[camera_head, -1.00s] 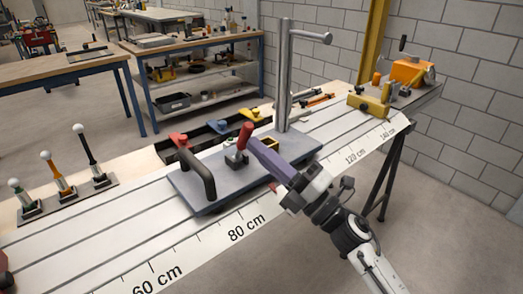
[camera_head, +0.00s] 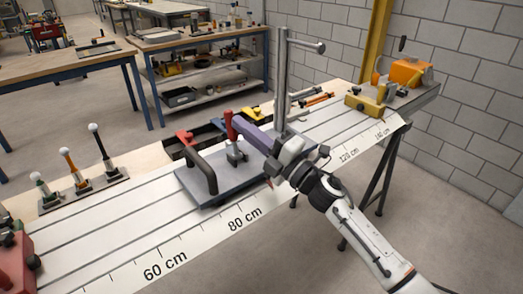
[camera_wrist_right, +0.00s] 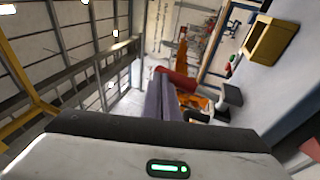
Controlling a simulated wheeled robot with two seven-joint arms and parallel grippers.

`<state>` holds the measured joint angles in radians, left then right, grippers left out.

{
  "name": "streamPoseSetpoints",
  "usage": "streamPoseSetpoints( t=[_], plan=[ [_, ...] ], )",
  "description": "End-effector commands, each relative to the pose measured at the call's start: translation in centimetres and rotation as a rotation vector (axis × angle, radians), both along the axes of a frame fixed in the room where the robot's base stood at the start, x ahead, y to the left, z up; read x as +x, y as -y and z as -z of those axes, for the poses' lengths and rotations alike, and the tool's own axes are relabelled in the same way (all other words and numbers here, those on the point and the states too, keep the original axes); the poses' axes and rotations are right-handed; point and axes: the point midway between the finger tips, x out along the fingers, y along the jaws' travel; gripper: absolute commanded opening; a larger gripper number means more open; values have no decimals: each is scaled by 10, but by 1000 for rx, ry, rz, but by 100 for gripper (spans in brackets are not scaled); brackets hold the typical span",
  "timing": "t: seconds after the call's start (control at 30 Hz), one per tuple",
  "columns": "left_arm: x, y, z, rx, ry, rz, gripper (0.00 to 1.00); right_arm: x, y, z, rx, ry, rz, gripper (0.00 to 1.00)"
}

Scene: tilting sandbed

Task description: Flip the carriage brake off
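The carriage (camera_head: 190,182) is a grey plate on the slotted bed, with a black arched handle (camera_head: 203,168) and a tall metal post. A red-gripped lever (camera_head: 229,124), probably the brake, stands near upright over a small grey block (camera_head: 236,153) on the plate. My right gripper (camera_head: 238,124) reaches in from the right with its purple fingers together at the lever's right side. The right wrist view shows the fingers (camera_wrist_right: 163,103) side by side and the red grip (camera_wrist_right: 178,80) at their tips, apparently touching. The lever's lower part is partly hidden. My left gripper is not in view.
Three ball-topped levers (camera_head: 98,142) stand at the left of the bed. A red block (camera_head: 15,262) is at the near left edge. A yellow clamp-like block (camera_head: 366,104) and an orange device (camera_head: 408,73) sit at the far right. The bed between shows bare, scale-marked strips.

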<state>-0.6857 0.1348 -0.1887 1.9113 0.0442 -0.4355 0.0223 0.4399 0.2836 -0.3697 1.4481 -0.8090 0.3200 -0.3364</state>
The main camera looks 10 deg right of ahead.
Motion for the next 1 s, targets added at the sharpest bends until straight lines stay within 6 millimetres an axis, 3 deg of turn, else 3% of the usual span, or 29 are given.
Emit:
streamPoseSetpoints(
  t=[1.0],
  plan=[
    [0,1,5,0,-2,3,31,13,-9,-5,2,3,2,0]
  ],
)
